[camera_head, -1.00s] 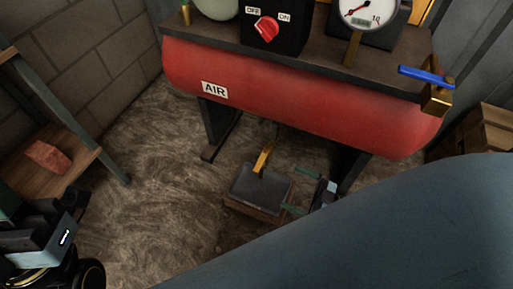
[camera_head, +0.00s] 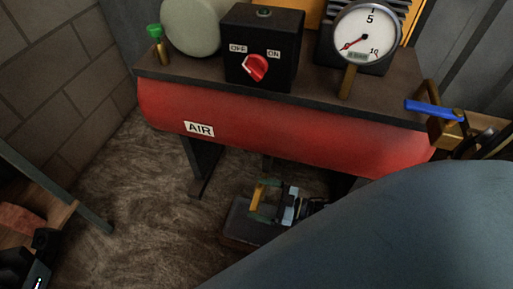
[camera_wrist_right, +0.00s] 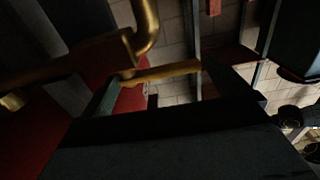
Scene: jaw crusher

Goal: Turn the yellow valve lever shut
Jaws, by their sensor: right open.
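The yellow valve lever (camera_head: 257,193) stands low under the red air tank, above a dark tray-like block (camera_head: 237,225) on the floor. My right gripper (camera_head: 262,200) is open around it, with one greenish finger on the far side and one on the near side. In the right wrist view the lever (camera_wrist_right: 168,73) runs across the gap between the two fingers (camera_wrist_right: 165,90). I cannot tell whether either finger touches it. A brass pipe (camera_wrist_right: 145,25) shows beside it there. A dark part of my left arm (camera_head: 30,268) shows at the bottom left, its fingers not discernible.
The red tank (camera_head: 290,140) carries a switch box (camera_head: 262,45) with a red knob, a gauge (camera_head: 366,35) and a blue-handled valve (camera_head: 433,109). A wooden shelf (camera_head: 60,213) stands at left. The floor (camera_head: 140,200) between is clear.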

